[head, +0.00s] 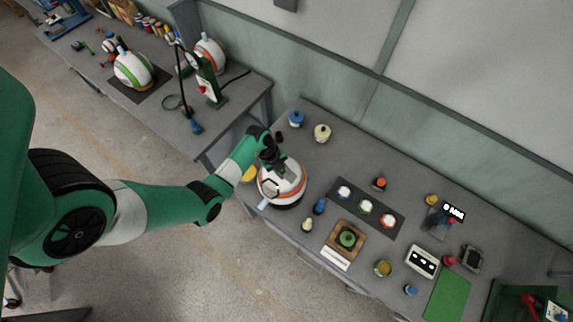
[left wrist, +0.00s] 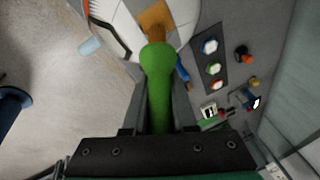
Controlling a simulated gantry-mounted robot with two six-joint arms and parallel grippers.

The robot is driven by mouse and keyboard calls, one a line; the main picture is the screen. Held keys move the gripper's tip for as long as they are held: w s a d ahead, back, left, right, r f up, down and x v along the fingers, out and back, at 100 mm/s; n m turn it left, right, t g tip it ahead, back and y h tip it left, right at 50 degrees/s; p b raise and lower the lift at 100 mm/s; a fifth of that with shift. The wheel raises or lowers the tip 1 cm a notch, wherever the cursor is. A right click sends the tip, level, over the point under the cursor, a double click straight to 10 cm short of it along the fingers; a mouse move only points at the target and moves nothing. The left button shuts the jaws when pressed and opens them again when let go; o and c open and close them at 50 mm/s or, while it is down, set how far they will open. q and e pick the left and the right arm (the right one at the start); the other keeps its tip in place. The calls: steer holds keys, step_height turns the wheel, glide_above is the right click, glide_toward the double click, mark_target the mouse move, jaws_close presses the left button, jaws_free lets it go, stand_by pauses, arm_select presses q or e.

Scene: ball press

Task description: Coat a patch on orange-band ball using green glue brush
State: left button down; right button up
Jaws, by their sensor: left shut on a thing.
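The orange-band ball (head: 281,184) is white with an orange stripe and stands at the left end of the right-hand workbench. My left gripper (head: 270,155) is over the top of this ball in the head view. In the left wrist view, it is shut on the green glue brush (left wrist: 157,85), whose rounded green end points toward the ball (left wrist: 128,20). I cannot tell whether the brush touches the ball. My right gripper is not in view.
A dark strip with three round-topped pots (head: 366,207) lies right of the ball. A wooden block with a green top (head: 347,238) and small bottles stand nearby. A green mat (head: 447,293) lies farther right. Another bench (head: 225,120) at upper left holds a green-banded ball (head: 133,70).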

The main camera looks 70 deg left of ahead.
arm_select(q)
steer(key=shift+s+a, duration=0.5)
steer(key=shift+a, duration=0.15)
steer(key=shift+s+a, duration=0.45)
steer(key=shift+a, duration=0.2)
steer(key=shift+w+d, duration=0.45)
steer(key=shift+d, duration=0.25)
steer(key=shift+w+d, duration=0.4)
steer(key=shift+d, duration=0.25)
steer(key=shift+w+d, duration=0.9)
steer(key=shift+d, duration=0.3)
steer(key=shift+r, duration=0.15)
steer(key=shift+r, duration=2.95)
steer(key=shift+r, duration=0.1)
